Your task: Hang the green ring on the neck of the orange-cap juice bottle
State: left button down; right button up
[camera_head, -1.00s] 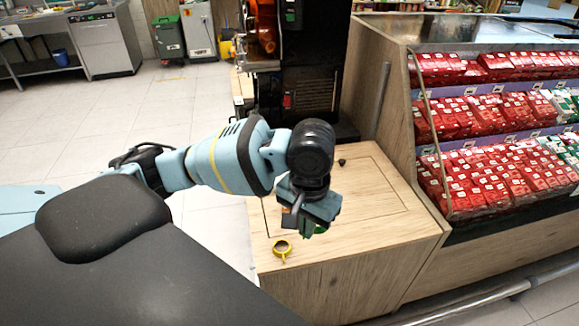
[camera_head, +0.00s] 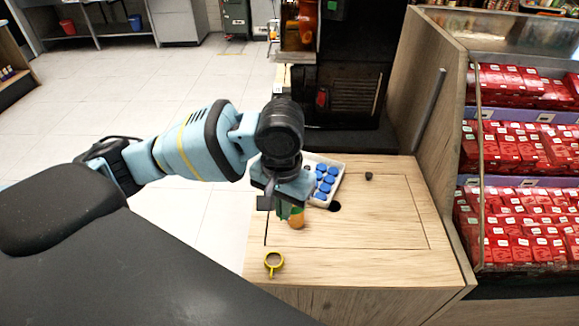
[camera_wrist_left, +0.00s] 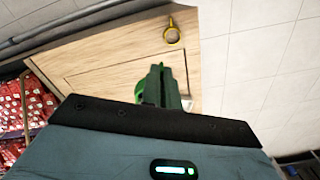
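My left gripper (camera_head: 284,203) hangs over the left part of the wooden counter, pointing down. In the left wrist view its fingers (camera_wrist_left: 162,88) look close together, with part of a green ring (camera_wrist_left: 139,92) showing beside and behind them. The fingers appear shut on this ring; most of it is hidden. In the head view a bit of green (camera_head: 283,212) shows under the gripper. An orange object (camera_head: 297,220), perhaps the juice bottle, shows just below and right of the fingers; its cap and neck cannot be made out. My right gripper is not in view.
A white tray (camera_head: 341,172) of blue-topped items stands behind the gripper. A small black object (camera_head: 369,176) sits farther right. The counter's (camera_head: 380,225) right side is clear.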

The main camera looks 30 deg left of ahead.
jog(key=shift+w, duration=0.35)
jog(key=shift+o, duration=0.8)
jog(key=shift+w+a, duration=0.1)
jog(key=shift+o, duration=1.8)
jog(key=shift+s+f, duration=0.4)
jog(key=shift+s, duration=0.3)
pick_arm(q)
jog(key=w+a+f+n, duration=0.1)
jog(key=w+f+n, duration=0.1)
jog(key=w, duration=0.4)
jog(key=w+a+f+n, duration=0.2)
jog(key=w+f+n, duration=0.1)
jog(key=w, duration=0.3)
jog(key=shift+w+a+n, duration=0.2)
jog(key=shift+w+n, duration=0.05)
jog(key=shift+n, duration=0.05)
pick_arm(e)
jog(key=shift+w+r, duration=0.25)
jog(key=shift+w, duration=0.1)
